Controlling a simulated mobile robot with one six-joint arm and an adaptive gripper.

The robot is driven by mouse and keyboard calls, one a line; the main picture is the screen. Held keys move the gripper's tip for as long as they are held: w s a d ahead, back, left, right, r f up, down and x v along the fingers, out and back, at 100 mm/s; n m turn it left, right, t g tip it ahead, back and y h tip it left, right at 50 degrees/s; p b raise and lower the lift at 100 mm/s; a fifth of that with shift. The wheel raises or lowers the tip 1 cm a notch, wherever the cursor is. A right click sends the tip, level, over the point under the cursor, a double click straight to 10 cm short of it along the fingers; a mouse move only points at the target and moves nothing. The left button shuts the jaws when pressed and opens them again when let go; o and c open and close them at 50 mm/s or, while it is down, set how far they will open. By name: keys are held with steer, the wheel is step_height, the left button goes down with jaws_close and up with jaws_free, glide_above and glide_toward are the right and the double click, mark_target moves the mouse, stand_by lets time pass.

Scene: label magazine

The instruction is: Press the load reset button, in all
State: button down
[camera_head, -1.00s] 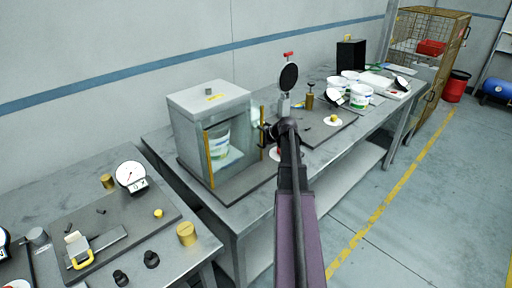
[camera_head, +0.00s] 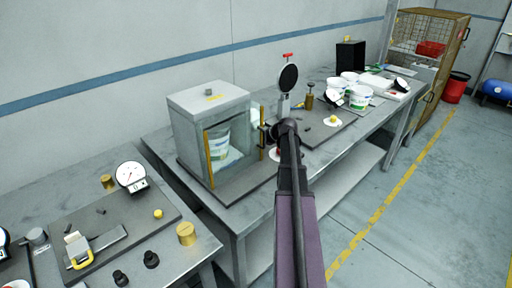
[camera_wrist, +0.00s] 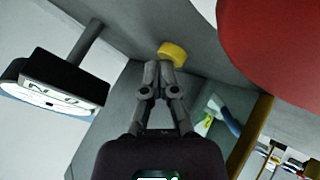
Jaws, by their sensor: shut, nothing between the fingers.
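My gripper (camera_wrist: 158,66) is shut and empty in the wrist view. A large red rounded thing (camera_wrist: 270,35) fills the upper right, close to the camera. In the head view my arm hides most of my gripper, beside the open-fronted cabinet (camera_head: 208,100). A red piece on a white disc (camera_head: 275,154) shows partly behind my arm. No button label is readable.
A black-cased dial (camera_wrist: 55,88) stands left of my gripper in the wrist view. A round black-faced device (camera_head: 288,78) stands just behind my arm. The floor (camera_head: 440,170) at the right is clear.

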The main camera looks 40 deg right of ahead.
steer(key=shift+s+a, duration=0.2)
steer(key=shift+a, duration=0.05)
steer(key=shift+w+d+r+p, duration=0.2)
steer(key=shift+w+r+p, duration=0.1)
steer(key=shift+r+p, duration=0.5)
steer(key=shift+f, duration=0.1)
steer(key=shift+r+p, duration=2.55)
steer(key=shift+p, duration=0.15)
step_height(320, 180, up, 9)
steer(key=p, duration=0.9)
steer(key=shift+r+p, duration=0.5)
steer(key=shift+f, duration=0.1)
